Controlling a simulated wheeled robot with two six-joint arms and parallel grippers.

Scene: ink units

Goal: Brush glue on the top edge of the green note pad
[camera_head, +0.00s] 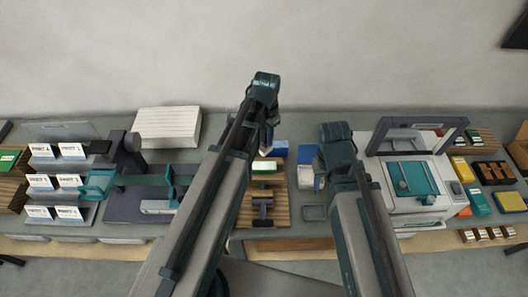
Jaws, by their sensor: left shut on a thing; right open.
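A green pad with a white patch (264,167), which looks like the green note pad, lies on a slatted wooden board (281,214) at the middle of the table. A dark clamp-like part (262,206) stands on the board in front of it. My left gripper (268,135) is just above the far side of the pad, at the end of a raised arm. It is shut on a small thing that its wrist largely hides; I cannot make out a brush. My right gripper (325,172) is open, right of the board, its fingers mostly hidden by its wrist.
Blue and white blocks (306,155) stand close to the right of the board. A white machine with a raised frame (410,190) is further right, beside coloured pads. A teal-handled press (140,180), a paper stack (168,126) and labelled card holders (57,183) are left.

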